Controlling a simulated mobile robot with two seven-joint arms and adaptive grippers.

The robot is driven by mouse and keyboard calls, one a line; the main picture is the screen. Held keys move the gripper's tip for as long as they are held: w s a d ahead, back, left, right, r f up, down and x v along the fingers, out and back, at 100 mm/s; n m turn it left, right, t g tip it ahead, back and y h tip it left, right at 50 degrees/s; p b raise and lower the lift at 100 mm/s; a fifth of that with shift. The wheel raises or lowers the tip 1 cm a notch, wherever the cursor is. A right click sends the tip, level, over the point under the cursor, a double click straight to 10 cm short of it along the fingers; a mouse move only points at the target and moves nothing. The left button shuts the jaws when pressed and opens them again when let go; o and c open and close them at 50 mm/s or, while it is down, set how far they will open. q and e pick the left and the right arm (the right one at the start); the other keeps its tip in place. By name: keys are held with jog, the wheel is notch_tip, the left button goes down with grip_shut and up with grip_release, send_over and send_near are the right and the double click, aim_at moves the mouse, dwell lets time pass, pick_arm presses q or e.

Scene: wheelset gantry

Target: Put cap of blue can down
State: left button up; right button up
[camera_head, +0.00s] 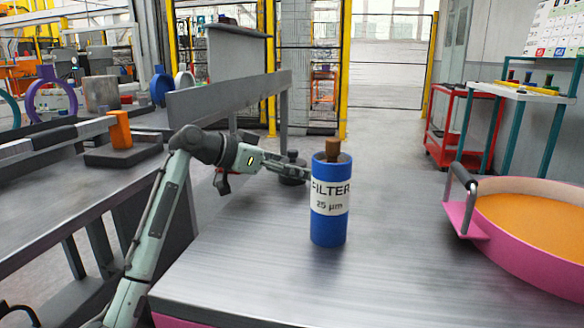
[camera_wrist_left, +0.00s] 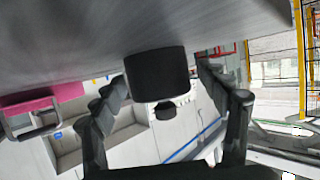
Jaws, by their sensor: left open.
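The blue can (camera_head: 329,225), labelled "FILTER 25 µm", stands upright on the near metal table, with a brown piece (camera_head: 332,148) sticking out of its open top. The black cap (camera_head: 292,178), a short cylinder with a small knob, sits on the table left of and behind the can. My left gripper (camera_head: 296,168) reaches in beside the cap from the left; its tip partly disappears behind the can. In the left wrist view, the cap (camera_wrist_left: 157,75) stands between the spread fingers, knob pointing away from the table, with gaps on both sides. My right gripper is not in view.
A pink round pan (camera_head: 520,255) with orange contents and a handle stands on the right. A grey raised panel (camera_head: 225,97) lies behind my left arm. The tabletop (camera_head: 250,270) in front of the can is clear.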

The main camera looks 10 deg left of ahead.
pick_arm(q)
jog(key=v, duration=1.2)
